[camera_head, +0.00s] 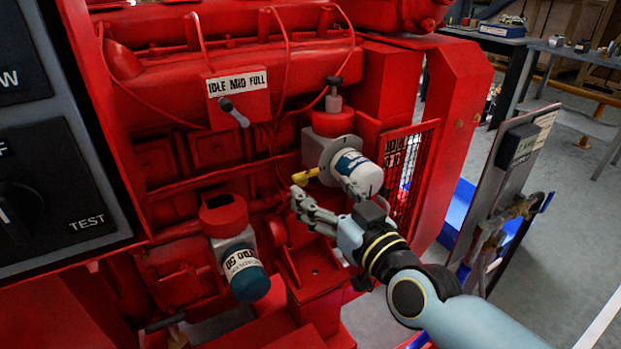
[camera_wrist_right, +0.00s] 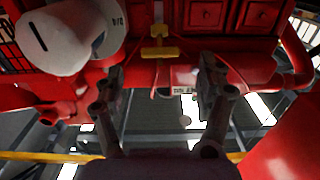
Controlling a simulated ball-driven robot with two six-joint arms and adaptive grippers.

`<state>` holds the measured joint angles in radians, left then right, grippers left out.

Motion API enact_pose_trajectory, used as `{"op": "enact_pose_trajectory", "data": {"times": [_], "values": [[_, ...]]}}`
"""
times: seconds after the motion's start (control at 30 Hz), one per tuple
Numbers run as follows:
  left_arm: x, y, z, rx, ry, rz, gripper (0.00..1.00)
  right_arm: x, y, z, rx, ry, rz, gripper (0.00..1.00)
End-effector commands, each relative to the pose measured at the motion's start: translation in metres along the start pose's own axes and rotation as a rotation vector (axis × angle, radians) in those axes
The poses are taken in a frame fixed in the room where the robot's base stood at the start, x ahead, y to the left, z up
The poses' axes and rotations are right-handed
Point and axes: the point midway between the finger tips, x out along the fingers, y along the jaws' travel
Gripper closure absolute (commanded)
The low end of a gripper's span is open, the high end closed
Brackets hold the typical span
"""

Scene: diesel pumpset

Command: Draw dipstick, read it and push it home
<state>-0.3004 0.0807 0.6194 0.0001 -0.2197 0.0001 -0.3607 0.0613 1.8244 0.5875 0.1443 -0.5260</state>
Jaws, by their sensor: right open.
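The dipstick's yellow handle (camera_head: 305,176) shows beside the white-and-blue filter canister on the red engine. In the right wrist view the yellow handle (camera_wrist_right: 158,53) lies ahead, between the lines of my two fingers. A thin line runs from it, but the stick's length and any marks cannot be made out. My right gripper (camera_head: 302,203) is just below the handle in the head view. In the wrist view my right gripper (camera_wrist_right: 160,75) is open, with nothing between its fingers. My left gripper is out of view.
The filter canister (camera_head: 354,172) is close above my right gripper. A second canister (camera_head: 243,268) hangs lower left. A throttle box (camera_head: 238,107) with a lever is above. A dark control panel (camera_head: 60,140) fills the left edge.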

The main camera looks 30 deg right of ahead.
Motion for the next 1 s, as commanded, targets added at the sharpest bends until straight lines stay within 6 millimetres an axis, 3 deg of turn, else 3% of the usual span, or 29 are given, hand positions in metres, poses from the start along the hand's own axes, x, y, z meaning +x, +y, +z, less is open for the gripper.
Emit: {"op": "enact_pose_trajectory", "data": {"times": [0.1, 0.33, 0.9, 1.0], "values": [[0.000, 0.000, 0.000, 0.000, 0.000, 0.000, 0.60, -0.026, 0.000, 0.001, 0.000, -0.003, 0.000, 0.27], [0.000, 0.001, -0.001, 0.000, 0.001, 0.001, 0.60, -0.051, 0.000, 0.000, 0.001, 0.000, 0.000, 0.27], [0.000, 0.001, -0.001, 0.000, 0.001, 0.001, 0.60, -0.053, 0.000, 0.000, 0.001, 0.001, 0.000, 0.27], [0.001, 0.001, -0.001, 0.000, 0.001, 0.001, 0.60, -0.046, 0.000, -0.006, 0.001, 0.019, 0.000, 0.27]]}}
